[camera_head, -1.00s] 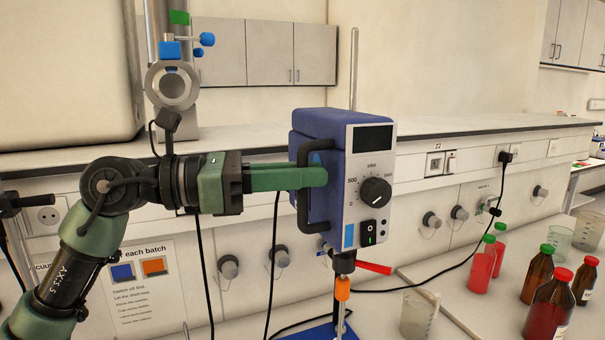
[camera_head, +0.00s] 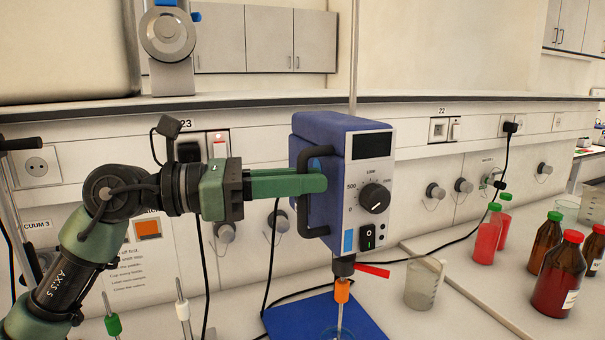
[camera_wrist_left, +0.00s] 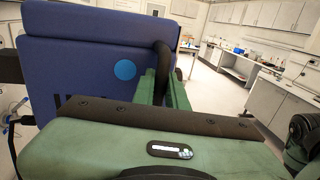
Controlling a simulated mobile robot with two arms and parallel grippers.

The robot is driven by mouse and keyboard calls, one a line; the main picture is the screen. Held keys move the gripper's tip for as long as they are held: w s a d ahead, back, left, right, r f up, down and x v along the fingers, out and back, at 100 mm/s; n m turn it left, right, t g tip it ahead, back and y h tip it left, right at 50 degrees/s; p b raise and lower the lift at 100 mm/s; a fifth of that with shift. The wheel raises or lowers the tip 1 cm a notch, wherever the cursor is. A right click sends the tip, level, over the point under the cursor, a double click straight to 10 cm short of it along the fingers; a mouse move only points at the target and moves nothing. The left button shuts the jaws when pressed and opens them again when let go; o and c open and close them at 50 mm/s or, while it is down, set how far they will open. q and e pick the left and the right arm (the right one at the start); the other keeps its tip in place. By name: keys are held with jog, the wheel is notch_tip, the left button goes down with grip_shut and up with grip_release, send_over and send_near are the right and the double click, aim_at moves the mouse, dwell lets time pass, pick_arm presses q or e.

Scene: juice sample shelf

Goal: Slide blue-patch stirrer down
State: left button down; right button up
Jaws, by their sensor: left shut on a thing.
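The blue stirrer (camera_head: 318,170) is an upright motor box on a thin vertical rod (camera_head: 354,60). Its front has a dark display, a black dial and a blue patch (camera_head: 348,240) low on the left. My left gripper (camera_head: 318,184) is shut on the black side handle (camera_head: 303,212) of the stirrer. In the left wrist view the stirrer (camera_wrist_left: 85,75) shows a blue round spot, with the green fingers (camera_wrist_left: 165,90) at the handle. My right gripper is out of view.
A blue base plate (camera_head: 290,318) lies below the stirrer, with a glass vessel partly visible at the shaft's lower end. A beaker (camera_head: 424,284) stands close by on the right. Red bottles and brown bottles (camera_head: 546,245) stand farther right. Cables run behind.

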aim_at(304, 232)
pick_arm(q)
notch_tip(304, 232, down, 6)
jog(key=b, duration=0.3)
jog(key=shift+b, duration=0.3)
jog(key=shift+f, duration=0.15)
jog(key=shift+d+f, duration=0.1)
jog(key=c, duration=1.6)
grip_release()
jog(key=shift+o, duration=0.8)
jog(key=shift+r, duration=0.2)
jog(key=s+a+b, duration=0.1)
jog(key=a+b, duration=0.1)
jog(key=a, duration=0.6)
jog(key=shift+s, duration=0.25)
